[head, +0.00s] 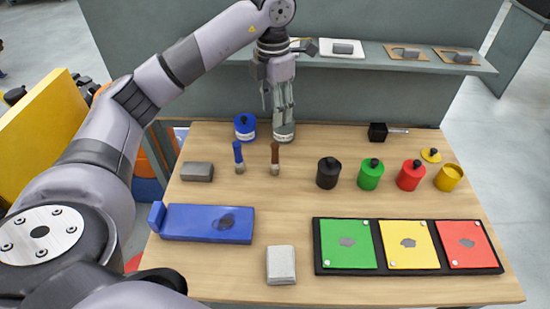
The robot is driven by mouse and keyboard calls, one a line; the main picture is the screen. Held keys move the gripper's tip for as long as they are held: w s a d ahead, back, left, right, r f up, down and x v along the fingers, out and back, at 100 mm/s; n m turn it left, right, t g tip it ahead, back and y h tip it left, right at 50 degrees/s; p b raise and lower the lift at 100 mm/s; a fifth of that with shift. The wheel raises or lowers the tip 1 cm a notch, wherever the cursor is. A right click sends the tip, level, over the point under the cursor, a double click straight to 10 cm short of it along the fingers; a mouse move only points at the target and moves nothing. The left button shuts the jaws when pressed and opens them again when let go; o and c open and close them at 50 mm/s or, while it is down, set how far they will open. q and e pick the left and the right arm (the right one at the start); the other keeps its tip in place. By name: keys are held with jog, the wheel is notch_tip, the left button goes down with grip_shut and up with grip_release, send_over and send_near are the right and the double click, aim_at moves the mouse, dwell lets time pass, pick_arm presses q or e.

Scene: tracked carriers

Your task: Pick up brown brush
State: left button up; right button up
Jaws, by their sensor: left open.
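The brown brush (275,154) stands upright on the wooden table, handle up, bristles down. A blue-handled brush (239,156) stands upright to its left. My left gripper (279,112) points down from above, at the back of the table. It is open, behind and above the brown brush, apart from it. Its fingertips overlap in the picture with a grey pot (284,133) behind the brush; I cannot tell whether they touch it. My right gripper is not in view.
A blue pot (245,128) stands left of the grey one. Black (328,174), green (370,175), red (410,176) and yellow (449,178) pots stand to the right. A blue tray (180,222) and grey block (197,172) lie left. The table's middle is mostly clear.

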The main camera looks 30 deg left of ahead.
aim_at(273, 144)
pick_arm(q)
notch_tip(273, 144, down, 12)
jog(key=shift+s+a+r+p, duration=0.1)
jog(key=shift+p, duration=1.05)
jog(key=f, duration=0.1)
jog(key=f+p, duration=0.1)
jog(key=f, duration=0.2)
jog(key=shift+d+f+p, duration=0.1)
jog(key=shift+d+p, duration=0.15)
jog(key=shift+p, duration=0.1)
jog(key=shift+f, duration=0.55)
jog(key=shift+c, duration=0.6)
grip_shut()
